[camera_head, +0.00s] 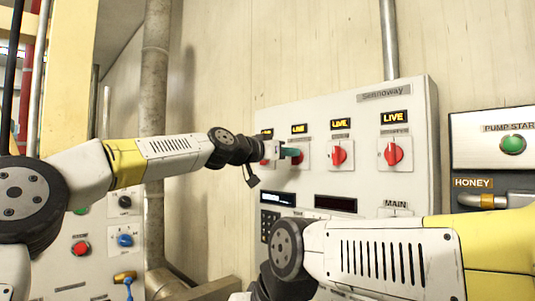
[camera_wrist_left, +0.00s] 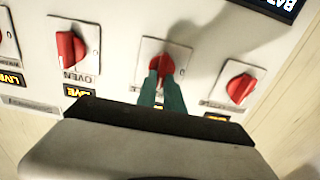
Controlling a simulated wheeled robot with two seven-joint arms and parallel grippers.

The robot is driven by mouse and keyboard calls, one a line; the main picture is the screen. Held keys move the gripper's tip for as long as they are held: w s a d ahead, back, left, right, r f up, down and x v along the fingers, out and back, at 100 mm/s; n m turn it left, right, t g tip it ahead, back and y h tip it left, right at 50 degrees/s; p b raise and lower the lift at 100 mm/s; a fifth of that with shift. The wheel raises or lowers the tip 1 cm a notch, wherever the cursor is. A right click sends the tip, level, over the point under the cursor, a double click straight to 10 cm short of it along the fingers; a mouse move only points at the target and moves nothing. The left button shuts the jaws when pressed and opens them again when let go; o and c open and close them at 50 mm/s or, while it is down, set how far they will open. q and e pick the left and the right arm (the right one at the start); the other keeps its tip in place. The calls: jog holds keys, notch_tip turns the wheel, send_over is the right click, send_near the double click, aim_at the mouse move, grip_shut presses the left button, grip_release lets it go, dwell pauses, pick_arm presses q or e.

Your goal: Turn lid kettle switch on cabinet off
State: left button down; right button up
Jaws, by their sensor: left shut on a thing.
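A white cabinet (camera_head: 355,98) carries a row of red rotary switches, each under a yellow LIVE sign. My left gripper (camera_head: 291,152) is at the second switch from the left (camera_head: 301,159). In the left wrist view its teal fingers (camera_wrist_left: 160,88) are shut on that red knob (camera_wrist_left: 161,64). The fingers partly cover the knob, so its angle is hard to read. The label at this switch is too small or hidden to read, so I cannot tell whether it is the lid kettle switch. My right gripper is out of view; only my right arm shows at the lower right.
Neighbouring red switches (camera_head: 340,154) and (camera_head: 393,153) stand close on the right. A keypad and dark displays (camera_head: 335,204) sit below. A honey panel with a green pump button (camera_head: 513,144) is at the right. A vertical pipe (camera_head: 155,80) stands behind my left arm.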

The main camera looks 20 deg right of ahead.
pick_arm(q)
jog(key=shift+w+a+f+n, duration=0.1)
jog(key=shift+w+f+n, duration=0.1)
jog(key=shift+n, duration=2.8)
jog(key=shift+w+a+f+n, duration=0.1)
jog(key=shift+w+f+n, duration=0.15)
jog(key=shift+n, duration=2.75)
jog(key=shift+w+a+f+n, duration=0.1)
jog(key=shift+w+f+n, duration=0.1)
jog(key=shift+n, duration=2.8)
jog(key=c, duration=1.5)
grip_release()
jog(key=shift+o, duration=0.2)
